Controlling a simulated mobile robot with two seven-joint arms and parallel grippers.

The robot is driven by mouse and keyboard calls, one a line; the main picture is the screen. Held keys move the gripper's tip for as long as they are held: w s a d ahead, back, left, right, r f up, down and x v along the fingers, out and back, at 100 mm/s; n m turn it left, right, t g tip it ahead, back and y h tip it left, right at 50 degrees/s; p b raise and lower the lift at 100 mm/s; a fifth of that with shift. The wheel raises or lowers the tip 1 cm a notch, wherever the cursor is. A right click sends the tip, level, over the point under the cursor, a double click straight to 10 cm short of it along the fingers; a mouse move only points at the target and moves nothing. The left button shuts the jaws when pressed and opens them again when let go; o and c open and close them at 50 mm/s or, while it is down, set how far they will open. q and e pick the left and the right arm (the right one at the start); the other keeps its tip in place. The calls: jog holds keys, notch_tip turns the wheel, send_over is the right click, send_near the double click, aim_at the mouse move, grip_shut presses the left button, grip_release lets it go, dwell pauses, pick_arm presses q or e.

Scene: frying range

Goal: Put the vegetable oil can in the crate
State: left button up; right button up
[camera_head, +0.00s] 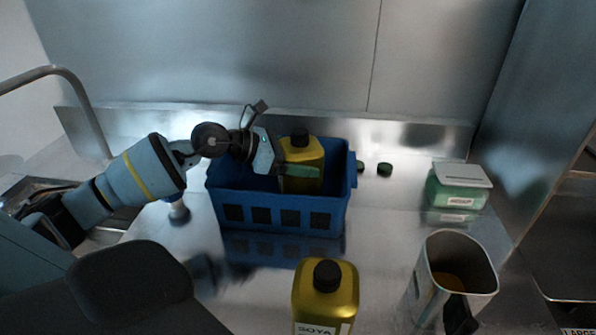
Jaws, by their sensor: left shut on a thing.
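A yellow oil can (304,150) with a black cap is upright at the right part of the blue crate (240,200). Its lower part is hidden behind the crate's front wall, so I cannot tell whether it touches the crate floor. My left gripper (296,170) reaches in from the left over the crate and is shut on this can, with one finger across its front. The can's label is not readable. A second yellow can (325,288), with a label reading SOYA, stands on the steel counter in front of the crate. My right gripper is not in view.
A metal jug (425,278) with a dark handle stands at the front right. A green and white box (459,186) sits behind it. A sink and tap (75,85) are at the left.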

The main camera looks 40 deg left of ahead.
pick_arm(q)
jog(key=shift+f, duration=1.85)
jog(key=shift+f, duration=0.1)
jog(key=o, duration=1.1)
jog(key=shift+r, duration=0.2)
jog(key=shift+s+a, duration=0.45)
jog(key=shift+s, duration=0.1)
jog(key=shift+v, duration=3.1)
jog(key=shift+d+r, duration=0.15)
jog(key=shift+r, duration=0.05)
